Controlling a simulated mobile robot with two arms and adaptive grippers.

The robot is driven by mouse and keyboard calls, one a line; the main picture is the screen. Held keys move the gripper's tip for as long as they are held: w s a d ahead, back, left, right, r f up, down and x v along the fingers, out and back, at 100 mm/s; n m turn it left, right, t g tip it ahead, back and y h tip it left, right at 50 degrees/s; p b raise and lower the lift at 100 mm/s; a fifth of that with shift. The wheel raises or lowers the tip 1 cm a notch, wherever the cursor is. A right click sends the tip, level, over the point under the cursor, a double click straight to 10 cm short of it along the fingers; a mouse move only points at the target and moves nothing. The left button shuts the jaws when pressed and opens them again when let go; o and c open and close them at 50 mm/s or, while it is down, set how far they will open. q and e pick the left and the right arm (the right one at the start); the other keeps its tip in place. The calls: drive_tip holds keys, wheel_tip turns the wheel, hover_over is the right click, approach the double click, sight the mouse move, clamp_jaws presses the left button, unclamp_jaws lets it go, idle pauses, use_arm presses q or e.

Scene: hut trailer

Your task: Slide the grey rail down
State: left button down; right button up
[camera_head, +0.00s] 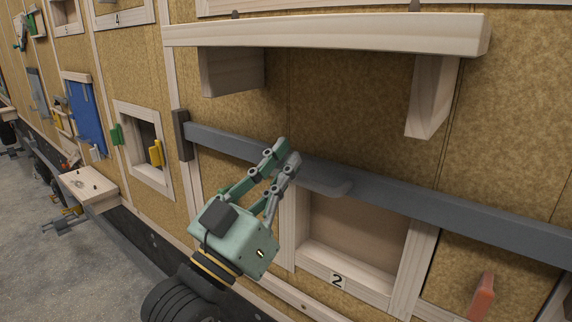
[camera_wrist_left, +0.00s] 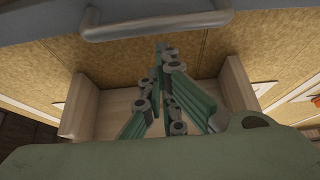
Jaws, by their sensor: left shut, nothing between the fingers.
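The grey rail (camera_head: 420,203) is a long bar running across the wall under the wooden shelf, above the opening labelled 2. It also spans the top of the left wrist view (camera_wrist_left: 40,25). A grey handle (camera_head: 325,182) sticks out from its lower front; it also shows in the left wrist view (camera_wrist_left: 155,24). My left gripper (camera_head: 285,155) is shut and empty, with its fingertips overlapping the rail in the head view, just left of the handle. In the left wrist view its fingertips (camera_wrist_left: 165,50) are close to the handle; I cannot tell whether they touch it. My right gripper is not in view.
A wooden shelf (camera_head: 330,35) with two brackets juts out above the rail. A dark block (camera_head: 181,135) sits at the rail's left end. Below are a framed opening (camera_head: 350,232) and a red handle (camera_head: 482,296). A yellow handle (camera_head: 156,153) is farther left.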

sight(299, 179)
use_arm(q)
drive_tip(key=shift+f, duration=0.45)
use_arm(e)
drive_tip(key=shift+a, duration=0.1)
use_arm(q)
drive_tip(key=shift+w+d, duration=0.1)
